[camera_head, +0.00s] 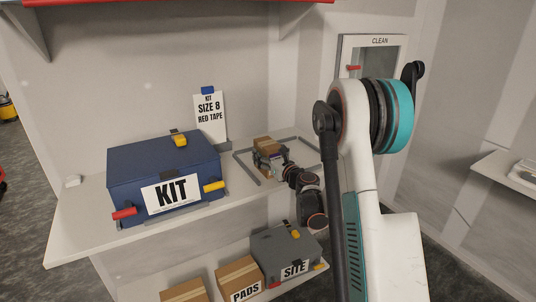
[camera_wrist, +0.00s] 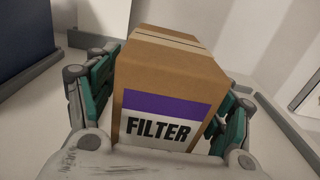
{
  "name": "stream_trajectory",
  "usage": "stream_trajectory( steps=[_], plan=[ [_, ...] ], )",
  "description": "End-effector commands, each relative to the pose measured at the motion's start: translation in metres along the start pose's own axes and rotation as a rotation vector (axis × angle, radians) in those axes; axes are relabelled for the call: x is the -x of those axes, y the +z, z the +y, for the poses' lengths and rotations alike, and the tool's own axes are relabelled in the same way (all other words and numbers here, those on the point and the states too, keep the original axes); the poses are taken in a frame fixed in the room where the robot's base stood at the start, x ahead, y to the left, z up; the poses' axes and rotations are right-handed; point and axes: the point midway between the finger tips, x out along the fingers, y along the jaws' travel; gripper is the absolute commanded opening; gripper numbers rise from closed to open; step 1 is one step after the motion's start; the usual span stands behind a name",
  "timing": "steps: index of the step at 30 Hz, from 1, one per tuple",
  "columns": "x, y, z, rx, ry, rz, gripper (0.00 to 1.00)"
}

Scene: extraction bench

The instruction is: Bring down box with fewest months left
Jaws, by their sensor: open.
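A cardboard box (camera_head: 266,143) is at the right end of the upper shelf, within a grey outline frame. In the wrist view the same box (camera_wrist: 165,72) fills the middle, with a purple band and the word FILTER on its label. No number of months can be read on it. My gripper (camera_head: 271,162) is at this box. In the wrist view my open gripper (camera_wrist: 166,98) has one green-padded finger on each side of the box. Whether the pads touch it is hard to tell.
A blue KIT case (camera_head: 150,165) stands on the upper shelf (camera_head: 85,225) at left, before a sign (camera_head: 210,118) reading KIT SIZE 8 RED TAPE. The lower shelf holds a PADS box (camera_head: 238,275), another carton (camera_head: 185,290) and a grey SITE case (camera_head: 285,247).

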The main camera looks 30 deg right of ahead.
Motion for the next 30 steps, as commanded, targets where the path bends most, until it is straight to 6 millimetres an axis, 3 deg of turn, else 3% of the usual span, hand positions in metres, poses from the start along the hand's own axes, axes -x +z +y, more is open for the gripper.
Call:
stream_trajectory(
  steps=[5, 18, 24, 30],
  plan=[
    [0.014, 0.003, -0.001, 0.000, -0.001, 0.000, 0.74],
    [0.099, 0.003, -0.001, 0.000, -0.002, 0.000, 0.74],
    [0.117, 0.003, 0.000, 0.000, -0.001, 0.000, 0.74],
    [0.120, 0.002, 0.000, 0.000, 0.000, 0.000, 0.74]
  ],
)
